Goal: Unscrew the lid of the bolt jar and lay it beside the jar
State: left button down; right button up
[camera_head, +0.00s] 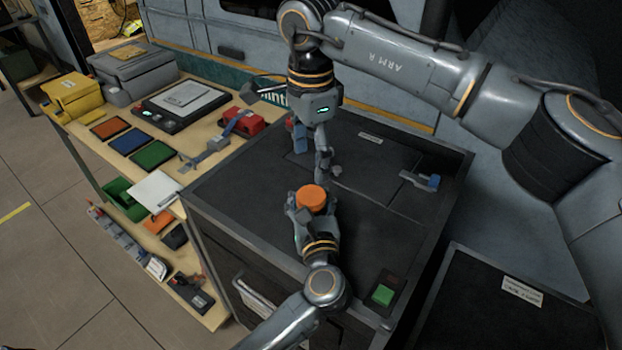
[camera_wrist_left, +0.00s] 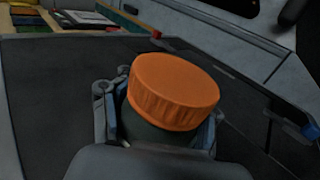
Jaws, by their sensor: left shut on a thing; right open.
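The bolt jar (camera_wrist_left: 155,132) is a dark jar with a ribbed orange lid (camera_head: 312,198) on top. The lid also shows large in the left wrist view (camera_wrist_left: 174,90), slightly tilted in that picture. My left gripper (camera_head: 311,214) is shut around the jar body below the lid; its fingers and the lid hide most of the body. My right gripper (camera_head: 312,150) is open and empty, pointing down above the black worktop, behind the jar in the head view and apart from the lid.
The black worktop (camera_head: 240,195) is mostly clear around the jar. A small grey-and-blue tool (camera_head: 421,181) lies at its right, and a green button box (camera_head: 384,293) sits at the front right. A wooden bench (camera_head: 105,160) with bins, a scale and a red item stands left.

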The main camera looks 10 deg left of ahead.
aim_at(311, 195)
jog(key=m, duration=0.5)
jog(key=shift+s+m, duration=0.1)
jog(key=shift+m, duration=0.2)
jog(key=m, duration=0.3)
jog(key=shift+m, duration=0.4)
jog(key=m, duration=0.3)
jog(key=shift+m, duration=0.4)
jog(key=m, duration=0.5)
jog(key=shift+s+m, duration=0.1)
jog(key=shift+m, duration=0.3)
jog(key=m, duration=0.5)
jog(key=shift+m, duration=0.4)
jog(key=m, duration=0.9)
jog(key=shift+m, duration=0.4)
jog(key=m, duration=0.4)
jog(key=shift+f, duration=4)
